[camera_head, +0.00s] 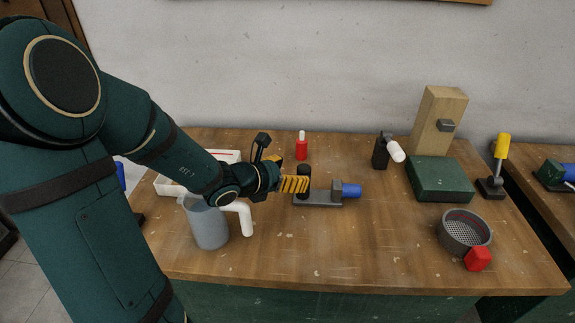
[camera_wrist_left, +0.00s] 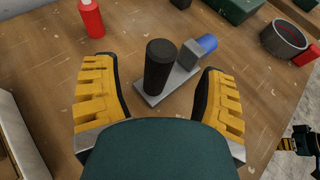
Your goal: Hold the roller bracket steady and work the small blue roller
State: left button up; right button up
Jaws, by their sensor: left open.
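The roller bracket (camera_head: 318,200) is a flat grey plate on the wooden table, carrying an upright black cylinder (camera_head: 304,177) and a grey block. The small blue roller (camera_head: 351,190) sticks out from the block, away from my left gripper (camera_head: 284,171). In the left wrist view, the bracket (camera_wrist_left: 179,83), black cylinder (camera_wrist_left: 160,66) and blue roller (camera_wrist_left: 207,43) show clearly. My left gripper is open, its yellow ribbed fingers on either side of the black cylinder in that view, with visible gaps. What seems to be my right gripper (camera_wrist_left: 293,144) shows small at the right edge; its jaws are unclear.
A grey jug (camera_head: 208,226) with a white handle stands below my left arm. A red bottle (camera_head: 301,148) stands behind the bracket. Table in front of the bracket is clear.

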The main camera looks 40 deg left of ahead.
aim_at(309, 169)
pick_arm(q)
jog(key=x, duration=0.3)
jog(key=b+x, duration=0.1)
jog(key=x, duration=0.2)
jog(key=shift+w+d+r, duration=0.1)
jog(key=shift+w+d, duration=0.1)
jog(key=shift+w, duration=0.15)
jog(key=shift+c, duration=0.2)
jog(key=c, duration=0.5)
grip_shut()
dwell(1.2)
